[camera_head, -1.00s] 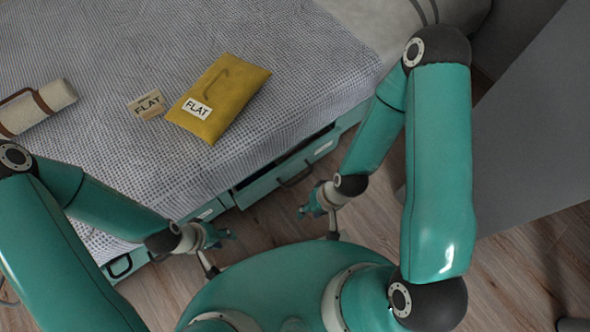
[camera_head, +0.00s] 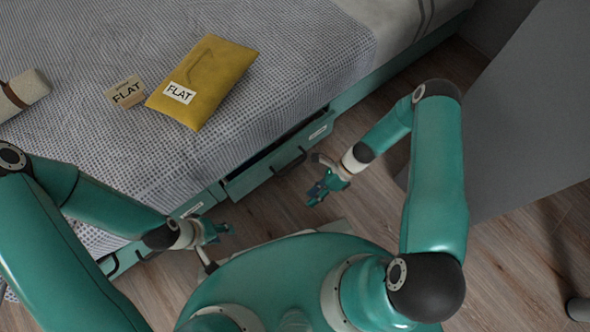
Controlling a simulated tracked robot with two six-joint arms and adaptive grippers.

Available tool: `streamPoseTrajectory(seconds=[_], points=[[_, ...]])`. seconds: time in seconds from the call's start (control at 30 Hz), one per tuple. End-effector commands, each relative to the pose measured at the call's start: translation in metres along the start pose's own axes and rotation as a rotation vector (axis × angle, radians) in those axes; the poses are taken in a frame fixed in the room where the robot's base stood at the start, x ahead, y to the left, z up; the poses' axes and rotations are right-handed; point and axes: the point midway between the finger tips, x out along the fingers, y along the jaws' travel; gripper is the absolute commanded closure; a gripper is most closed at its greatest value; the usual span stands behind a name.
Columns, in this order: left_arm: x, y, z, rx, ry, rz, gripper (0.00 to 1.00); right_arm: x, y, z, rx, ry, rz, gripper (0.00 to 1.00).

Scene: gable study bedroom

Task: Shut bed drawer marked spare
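A teal bed drawer (camera_head: 262,172) under the bed's side stands partly pulled out, with a dark gap behind its front. It has a dark handle and a small pale label (camera_head: 318,132) too small to read. My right gripper (camera_head: 315,193) looks open and empty, just in front of the drawer and apart from it, near the handle. My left gripper (camera_head: 222,232) looks open and empty, left of that drawer's front. Another label (camera_head: 192,210) shows on the bed front further left, also unreadable.
A second handle (camera_head: 112,265) shows at the lower left bed front. A grey panel (camera_head: 520,110) stands right. Wood floor (camera_head: 385,215) lies between.

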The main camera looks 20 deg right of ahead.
Motion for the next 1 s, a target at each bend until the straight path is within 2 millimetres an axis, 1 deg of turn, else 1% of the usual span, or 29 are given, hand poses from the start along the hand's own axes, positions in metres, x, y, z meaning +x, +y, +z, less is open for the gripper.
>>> streamPoseTrajectory(seconds=[0.03, 0.1, 0.2, 0.3, 0.33, 0.43, 0.5, 0.57, 0.67, 0.77, 1.0], points=[[0.017, -0.006, 0.0, 0.0, 0.0, 0.0, 0.6, 0.011, -0.029, -0.011, 0.229, -0.117, 0.022, 0.62], [0.026, -0.009, 0.0, 0.0, 0.0, 0.0, 0.6, 0.008, -0.056, -0.012, 0.508, -0.279, 0.078, 0.62], [0.037, -0.013, 0.0, 0.0, 0.0, 0.0, 0.6, -0.006, -0.089, -0.015, 0.806, -0.486, 0.179, 0.62], [0.044, -0.016, 0.0, 0.0, 0.0, 0.0, 0.6, -0.025, -0.112, -0.02, 0.991, -0.641, 0.28, 0.62], [0.045, -0.016, 0.0, 0.0, 0.0, 0.0, 0.6, -0.029, -0.116, -0.022, 1.029, -0.675, 0.307, 0.62], [0.048, -0.017, 0.0, 0.0, 0.0, 0.0, 0.6, -0.042, -0.124, -0.025, 1.106, -0.753, 0.373, 0.62], [0.048, -0.017, 0.0, 0.0, 0.0, 0.0, 0.6, -0.046, -0.127, -0.024, 1.129, -0.778, 0.397, 0.62], [0.048, -0.017, 0.0, 0.0, 0.0, 0.0, 0.6, -0.045, -0.128, -0.021, 1.138, -0.785, 0.407, 0.62], [0.048, -0.017, 0.0, 0.0, 0.0, 0.0, 0.6, -0.038, -0.128, -0.013, 1.138, -0.785, 0.41, 0.62], [0.048, -0.017, 0.0, 0.0, 0.0, 0.0, 0.6, -0.027, -0.129, -0.001, 1.138, -0.781, 0.409, 0.62], [0.051, -0.018, -0.001, 0.0, 0.0, 0.0, 0.6, 0.005, -0.134, 0.033, 1.136, -0.779, 0.407, 0.62]])
